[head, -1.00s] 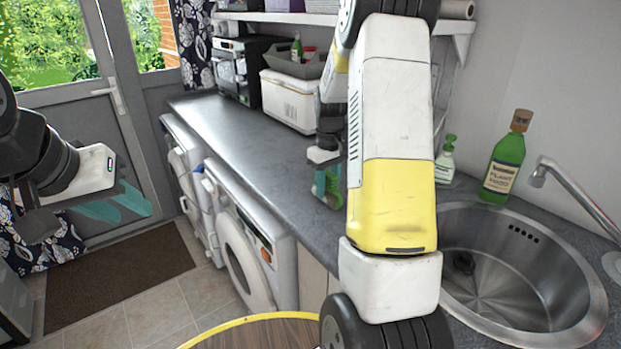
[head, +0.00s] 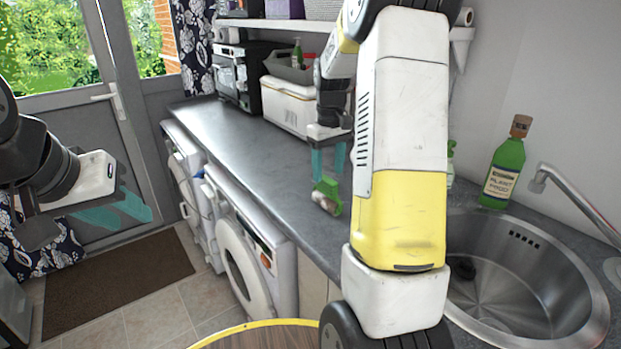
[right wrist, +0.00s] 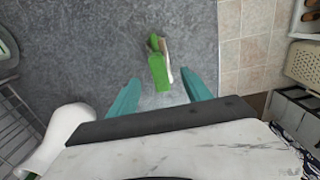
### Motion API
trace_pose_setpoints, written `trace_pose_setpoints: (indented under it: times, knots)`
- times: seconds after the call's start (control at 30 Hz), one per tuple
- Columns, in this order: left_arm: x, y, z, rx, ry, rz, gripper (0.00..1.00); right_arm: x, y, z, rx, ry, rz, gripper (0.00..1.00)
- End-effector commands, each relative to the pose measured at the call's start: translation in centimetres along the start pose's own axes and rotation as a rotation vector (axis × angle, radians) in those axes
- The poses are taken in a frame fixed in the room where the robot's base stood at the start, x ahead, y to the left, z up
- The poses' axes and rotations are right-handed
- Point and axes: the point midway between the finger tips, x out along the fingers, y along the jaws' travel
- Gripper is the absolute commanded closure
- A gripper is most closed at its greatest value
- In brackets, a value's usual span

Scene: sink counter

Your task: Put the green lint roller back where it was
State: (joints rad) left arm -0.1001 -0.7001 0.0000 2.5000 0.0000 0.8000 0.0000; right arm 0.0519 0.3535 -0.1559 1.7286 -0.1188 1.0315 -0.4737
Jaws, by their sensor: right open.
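The green lint roller (head: 328,194) lies on the grey counter near its front edge, in the middle of the head view. It also shows in the right wrist view (right wrist: 158,68), lying between and ahead of my fingertips. My right gripper (head: 328,162) is open and empty, with its teal fingers just above and behind the roller, apart from it. The same fingers show spread in the right wrist view (right wrist: 160,95). My left gripper (head: 135,210) hangs at the left in front of the door, away from the counter, its teal fingers apart and empty.
A steel sink (head: 520,275) and a green plant food bottle (head: 503,170) are at the right. A white box (head: 290,105) and a dark microwave (head: 245,75) stand at the back of the counter (head: 235,135). The counter left of the roller is clear. Washing machines stand below.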

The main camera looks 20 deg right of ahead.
Motion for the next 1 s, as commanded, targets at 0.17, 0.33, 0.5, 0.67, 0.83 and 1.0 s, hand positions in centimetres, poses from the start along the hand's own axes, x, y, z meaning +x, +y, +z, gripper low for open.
trace_pose_setpoints:
  times: [0.17, 0.33, 0.5, 0.67, 0.83, 1.0]
  knots:
    - [0.0, 0.0, 0.0, 0.0, 0.0, 0.0, 0.64, -2.9, 0.0, 0.0, 0.0, 0.002, 0.001, 0.43]
    - [0.0, 0.0, 0.0, 0.0, 0.0, 0.0, 0.64, -4.4, -0.2, 0.1, 0.003, 0.007, 0.0, 0.43]
    - [0.0, 0.0, 0.0, 0.0, 0.0, 0.0, 0.64, -7.0, -2.7, 1.8, 0.032, 0.075, -0.004, 0.43]
    - [0.0, 0.0, 0.0, 0.0, 0.0, 0.0, 0.64, -10.4, -6.9, 5.0, 0.086, 0.192, -0.013, 0.43]
    - [0.0, 0.0, 0.0, 0.0, 0.0, 0.0, 0.64, -12.5, -11.6, 9.0, 0.143, 0.315, -0.03, 0.43]
    - [0.0, 0.0, 0.0, 0.0, 0.0, 0.0, 0.64, -13.1, -15.8, 13.2, 0.198, 0.431, -0.052, 0.43]
